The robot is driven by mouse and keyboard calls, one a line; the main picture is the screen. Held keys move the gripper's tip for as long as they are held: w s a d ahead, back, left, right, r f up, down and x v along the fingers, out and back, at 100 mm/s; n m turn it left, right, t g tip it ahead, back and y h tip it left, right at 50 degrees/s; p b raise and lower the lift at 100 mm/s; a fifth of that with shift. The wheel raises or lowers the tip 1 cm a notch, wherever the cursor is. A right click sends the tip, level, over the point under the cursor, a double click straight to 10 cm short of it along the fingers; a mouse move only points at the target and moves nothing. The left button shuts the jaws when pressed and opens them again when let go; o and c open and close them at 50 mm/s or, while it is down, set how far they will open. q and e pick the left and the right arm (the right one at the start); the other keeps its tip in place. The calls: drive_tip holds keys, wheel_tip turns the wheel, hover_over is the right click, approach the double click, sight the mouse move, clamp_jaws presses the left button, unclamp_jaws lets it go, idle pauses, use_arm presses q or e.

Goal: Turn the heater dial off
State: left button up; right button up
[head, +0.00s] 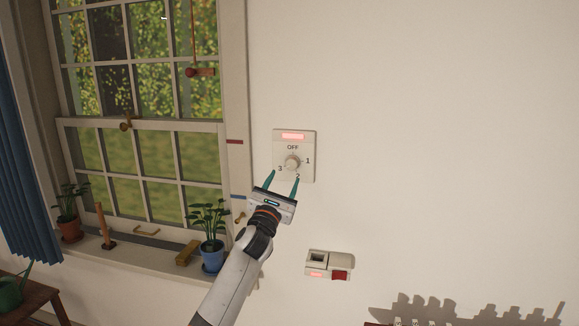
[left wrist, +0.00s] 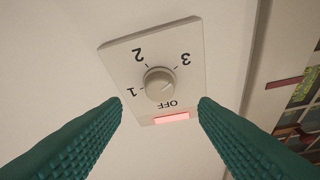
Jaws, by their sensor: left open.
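The heater dial (head: 292,162) is a small round knob on a cream wall plate (head: 309,139) marked OFF, 1, 2 and 3. A lit pinkish-red strip (head: 292,136) is at the plate's top. My left gripper (head: 284,181) is open, its teal fingers pointing up at the lower part of the plate, with nothing between them. In the left wrist view the plate looks upside down. There the knob (left wrist: 159,83) sits beyond and between the open fingertips (left wrist: 159,103), apart from both. I cannot tell for sure which mark the knob points to. My right gripper is not in view.
A window with a sill stands on the left, holding a blue-potted plant (head: 212,256) and a terracotta-potted plant (head: 70,226). Below the dial is a wall box (head: 340,262) with a red switch (head: 339,276). The wall right of the dial is bare.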

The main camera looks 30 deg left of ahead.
sight(291, 165)
use_arm(q)
drive_tip(key=shift+p+x, duration=0.4)
drive_tip(key=shift+x, duration=2.55)
